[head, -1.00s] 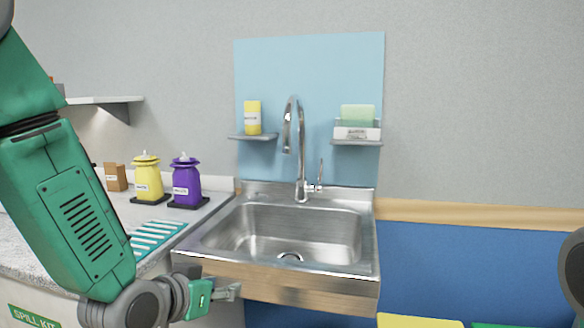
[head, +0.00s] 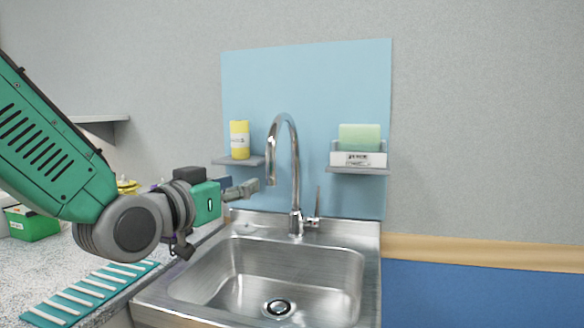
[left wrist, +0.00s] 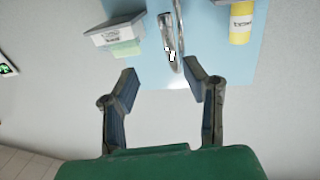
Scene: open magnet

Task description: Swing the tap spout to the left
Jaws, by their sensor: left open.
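The chrome tap has a tall arched spout (head: 284,120) that stands at the back of the sink, its free end hanging down on the left of the upright pipe. My left gripper (head: 256,186) is open just left of the spout's free end, at about its height. In the left wrist view the spout (left wrist: 168,38) shows beyond and between the two open fingers of my left gripper (left wrist: 160,78), nearer the right finger. I cannot tell whether a finger touches it. A thin lever (head: 317,203) stands right of the tap's base. My right gripper is out of view.
The steel sink (head: 350,275) lies below the tap. A left shelf (head: 228,160) with a yellow bottle (head: 239,140) is close behind my left gripper. A right shelf (head: 358,171) holds a green sponge (head: 360,137). A ribbed teal mat (head: 90,292) lies on the counter.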

